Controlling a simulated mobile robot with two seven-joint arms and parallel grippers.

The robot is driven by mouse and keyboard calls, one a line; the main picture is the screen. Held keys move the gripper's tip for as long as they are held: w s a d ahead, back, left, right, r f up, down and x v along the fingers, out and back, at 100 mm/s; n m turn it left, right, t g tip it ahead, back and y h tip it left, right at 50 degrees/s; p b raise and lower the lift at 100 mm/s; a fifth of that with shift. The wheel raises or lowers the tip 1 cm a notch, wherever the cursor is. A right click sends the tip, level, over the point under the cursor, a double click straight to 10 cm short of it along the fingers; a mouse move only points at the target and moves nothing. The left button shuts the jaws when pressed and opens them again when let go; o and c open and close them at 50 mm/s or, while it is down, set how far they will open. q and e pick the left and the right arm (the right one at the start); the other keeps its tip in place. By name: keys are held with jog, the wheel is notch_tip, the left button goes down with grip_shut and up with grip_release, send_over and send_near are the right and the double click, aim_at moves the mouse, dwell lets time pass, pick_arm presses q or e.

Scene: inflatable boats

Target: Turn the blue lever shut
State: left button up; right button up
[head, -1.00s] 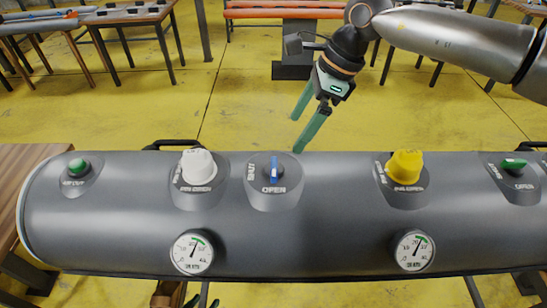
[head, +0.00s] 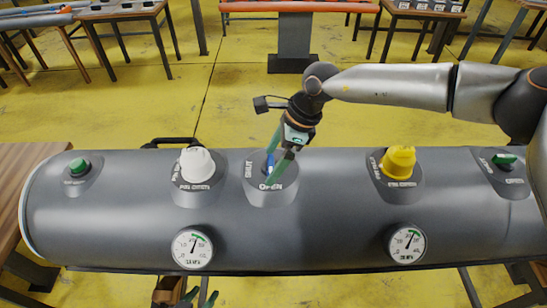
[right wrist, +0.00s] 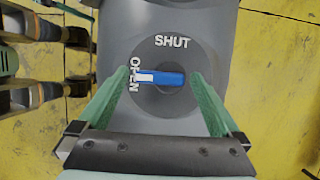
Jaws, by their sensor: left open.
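The blue lever (head: 269,164) is on a round dial on the grey tube's top (head: 330,185). In the right wrist view the lever (right wrist: 165,78) lies crosswise, its white-marked end toward the word OPEN; SHUT is printed at the top. My right gripper (head: 277,170) is at the lever. In the wrist view its green fingers (right wrist: 162,88) are open, one beyond each end of the lever, with small gaps visible; contact cannot be judged. My left gripper (head: 190,299) is open at the bottom edge, below the tube, mostly cut off.
A white knob (head: 198,165) stands left of the lever and a yellow knob (head: 398,160) to the right. Green controls sit at the far left (head: 79,166) and far right (head: 504,160). Two gauges (head: 193,248) (head: 407,245) face the front. Tables stand behind.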

jog(key=c, duration=1.2)
pick_arm(q)
jog(key=shift+f, duration=0.15)
